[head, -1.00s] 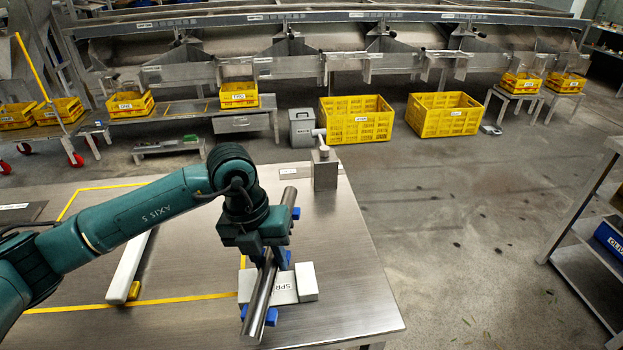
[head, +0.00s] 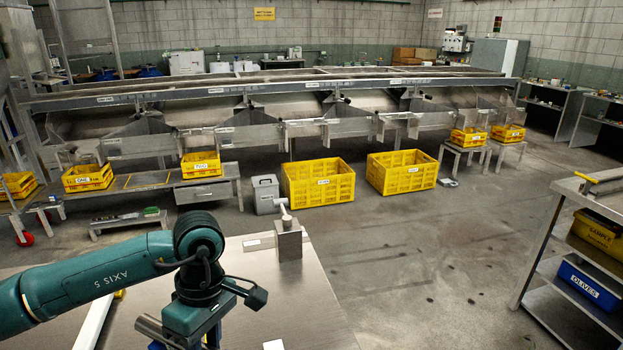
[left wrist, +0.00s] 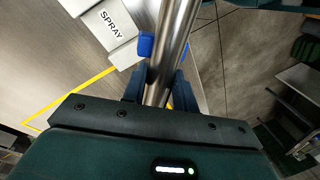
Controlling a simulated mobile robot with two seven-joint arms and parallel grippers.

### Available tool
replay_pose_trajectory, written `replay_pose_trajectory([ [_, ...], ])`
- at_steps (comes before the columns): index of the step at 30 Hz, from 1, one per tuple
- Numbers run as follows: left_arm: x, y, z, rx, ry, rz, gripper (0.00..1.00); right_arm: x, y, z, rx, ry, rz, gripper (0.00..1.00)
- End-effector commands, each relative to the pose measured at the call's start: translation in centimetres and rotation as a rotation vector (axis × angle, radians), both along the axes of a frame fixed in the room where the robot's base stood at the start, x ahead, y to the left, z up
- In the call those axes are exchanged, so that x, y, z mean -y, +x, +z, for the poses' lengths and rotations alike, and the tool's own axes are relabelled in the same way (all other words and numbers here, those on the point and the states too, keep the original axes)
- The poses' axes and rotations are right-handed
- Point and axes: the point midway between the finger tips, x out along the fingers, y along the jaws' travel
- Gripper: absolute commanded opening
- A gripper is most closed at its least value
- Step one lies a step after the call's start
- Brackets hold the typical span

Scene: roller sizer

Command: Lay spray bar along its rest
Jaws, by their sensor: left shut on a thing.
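The spray bar is a grey metal tube; it runs lengthwise between my left gripper's fingers in the left wrist view (left wrist: 173,45). My left gripper (left wrist: 160,88) is shut on it. In the head view one bar end (head: 156,328) sticks out left of my left gripper (head: 197,328), whose fingertips fall below the picture. The rest shows in the left wrist view as a pale block marked SPRAY (left wrist: 108,20) with a blue cradle piece (left wrist: 146,45) beside the bar. Whether the bar touches the cradle I cannot tell. My right gripper is out of view.
The steel table (head: 300,295) has a metal post fitting (head: 288,240) near its far edge. Yellow crates (head: 318,182) and a grey bin (head: 265,194) stand on the floor beyond. A shelf rack (head: 570,285) stands at right. Open floor lies between table and rack.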

Motion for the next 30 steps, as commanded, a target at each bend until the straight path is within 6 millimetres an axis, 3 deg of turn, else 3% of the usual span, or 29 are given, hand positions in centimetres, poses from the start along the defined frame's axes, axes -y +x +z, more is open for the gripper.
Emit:
replay_pose_trajectory([
  [9, -1.9, -1.1, 0.9, 0.003, 0.002, -0.752, 0.0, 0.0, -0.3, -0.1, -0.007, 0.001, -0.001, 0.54],
  [15, -2.7, -1.6, 1.1, 0.002, 0.001, -1.058, 0.0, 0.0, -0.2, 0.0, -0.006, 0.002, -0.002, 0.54],
  [22, -3.0, -1.7, 1.3, 0.001, -0.002, -1.174, 0.0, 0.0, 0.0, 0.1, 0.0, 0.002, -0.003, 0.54],
  [30, -3.1, -1.4, 1.1, 0.001, -0.002, -1.11, 0.0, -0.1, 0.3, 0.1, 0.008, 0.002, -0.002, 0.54],
])
